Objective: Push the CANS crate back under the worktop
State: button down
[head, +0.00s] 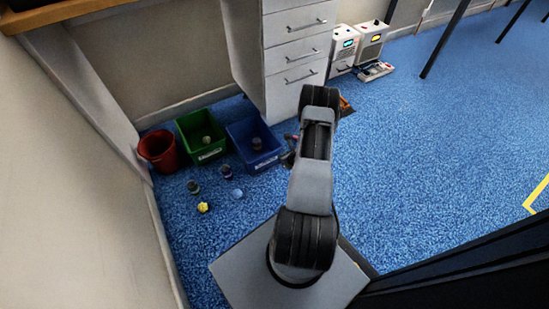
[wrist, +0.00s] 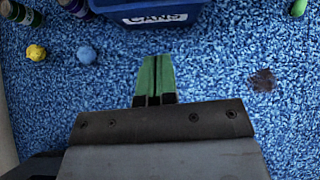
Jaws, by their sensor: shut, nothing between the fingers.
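The CANS crate (head: 257,160) is a blue open bin on the blue floor, at the right of a row of bins, beside the drawer unit. A can stands inside it. In the wrist view the crate's front wall (wrist: 190,14) with its white CANS label is at the top edge. My gripper (wrist: 154,62) has green fingers, shut together and empty, pointing at the crate's front. A strip of floor shows between the fingertips and the crate in that view. In the head view my arm hides most of the gripper.
A green bin (head: 203,152) and a red bucket (head: 158,152) stand left of the crate. Loose cans (head: 193,187), a yellow crumpled ball (head: 203,207) and a blue ball (head: 237,194) lie in front. The drawer unit (head: 296,75) stands behind right. Open floor lies right.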

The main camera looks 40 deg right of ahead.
notch_tip(320, 180, down, 4)
jog(key=m+b, duration=0.1)
jog(key=b, duration=0.6)
send_near(272, 153)
jog(key=shift+h, duration=0.3)
jog(key=x, duration=0.5)
jog(key=shift+s+a+f, duration=0.1)
jog(key=shift+a+f, duration=0.15)
jog(key=shift+f, duration=0.45)
jog(key=shift+w+d+r, duration=0.1)
jog(key=shift+w+r, duration=0.05)
jog(key=shift+w, duration=0.5)
